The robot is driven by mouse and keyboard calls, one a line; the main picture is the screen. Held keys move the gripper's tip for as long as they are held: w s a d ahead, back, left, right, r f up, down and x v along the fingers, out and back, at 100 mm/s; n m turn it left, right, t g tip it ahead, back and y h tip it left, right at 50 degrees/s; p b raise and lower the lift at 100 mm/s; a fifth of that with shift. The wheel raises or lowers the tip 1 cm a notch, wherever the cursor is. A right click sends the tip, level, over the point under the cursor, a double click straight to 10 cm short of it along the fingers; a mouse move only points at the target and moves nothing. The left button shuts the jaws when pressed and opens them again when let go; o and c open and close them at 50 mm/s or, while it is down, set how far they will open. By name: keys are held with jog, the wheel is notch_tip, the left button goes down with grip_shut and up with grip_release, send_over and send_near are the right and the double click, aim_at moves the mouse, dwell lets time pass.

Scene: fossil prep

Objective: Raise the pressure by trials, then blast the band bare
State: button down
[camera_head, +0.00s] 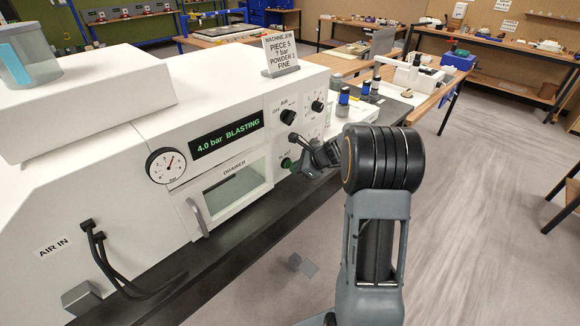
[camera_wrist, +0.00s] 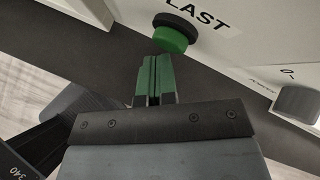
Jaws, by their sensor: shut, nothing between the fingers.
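The white blasting machine (camera_head: 120,190) stands at the left in the head view. Its display (camera_head: 228,136) reads "4.0 bar BLASTING". The round pressure gauge (camera_head: 166,165) sits left of the display. The green BLAST button (camera_head: 287,163) is at the lower right of the front; it also shows in the wrist view (camera_wrist: 172,38). My gripper (camera_wrist: 157,62) is shut and empty, its green-sided fingertips close to the button; I cannot tell whether they touch. The drawer (camera_head: 236,188) has a dark window, and what is behind it cannot be made out. The AIR knob (camera_head: 288,117) is above the button.
A job card (camera_head: 280,50) on top reads "PIECE 5, ? bar, POWDER 1, FINE". Another knob (camera_head: 318,106) sits right of the AIR knob. Blue-capped jars (camera_head: 343,98) stand on the bench beyond. Black hoses (camera_head: 105,258) run at the lower left. The floor (camera_head: 480,200) at right is clear.

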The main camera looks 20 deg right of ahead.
jog(key=shift+s, duration=0.1)
dwell(0.7)
jog(key=shift+s+d, duration=0.4)
jog(key=shift+s, duration=0.25)
jog(key=s, duration=0.1)
jog(key=s+d, duration=0.1)
jog(key=s, duration=0.1)
jog(key=s+d+b, duration=0.1)
jog(key=shift+s, duration=0.3)
dwell(1.3)
